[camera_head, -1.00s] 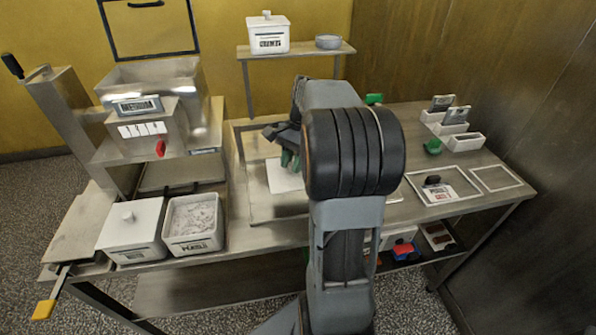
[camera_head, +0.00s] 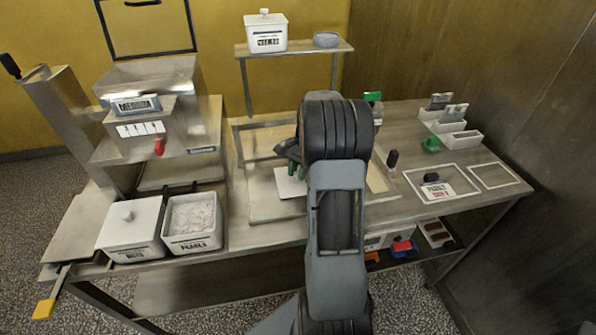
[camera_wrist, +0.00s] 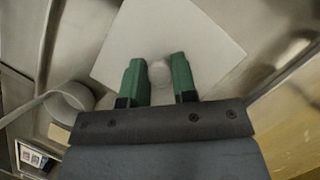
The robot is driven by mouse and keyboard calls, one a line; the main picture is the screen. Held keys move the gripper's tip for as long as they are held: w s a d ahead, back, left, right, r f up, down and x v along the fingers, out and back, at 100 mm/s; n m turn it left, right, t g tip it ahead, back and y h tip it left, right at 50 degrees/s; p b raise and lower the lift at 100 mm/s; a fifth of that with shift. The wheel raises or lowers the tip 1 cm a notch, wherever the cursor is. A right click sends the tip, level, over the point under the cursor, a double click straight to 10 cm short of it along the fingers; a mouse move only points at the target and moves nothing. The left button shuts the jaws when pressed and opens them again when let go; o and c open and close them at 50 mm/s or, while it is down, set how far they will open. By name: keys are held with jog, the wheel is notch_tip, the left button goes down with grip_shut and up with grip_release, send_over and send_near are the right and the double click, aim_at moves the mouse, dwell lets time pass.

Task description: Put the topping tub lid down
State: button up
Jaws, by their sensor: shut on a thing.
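My gripper (camera_head: 296,170) is shut on the round knob (camera_wrist: 160,72) of the white square topping tub lid (camera_head: 289,186). In the wrist view the green fingers stand on both sides of the knob, and the flat lid (camera_wrist: 205,45) spreads out beyond them. The lid is over the metal work area at the middle of the table; I cannot tell whether it touches the surface. The open white tub labelled pearls (camera_head: 192,240) stands at the front left, full of pale topping. My arm hides part of the work area.
A lidded white tub (camera_head: 130,232) stands left of the open tub. The metal machine (camera_head: 150,120) rises behind them. White frames (camera_head: 440,184), a black upright piece (camera_head: 392,159) and small white holders (camera_head: 460,139) are on the right. A raised shelf (camera_head: 293,48) is at the back.

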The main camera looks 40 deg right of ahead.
jog(key=shift+f, duration=0.15)
jog(key=o, duration=0.9)
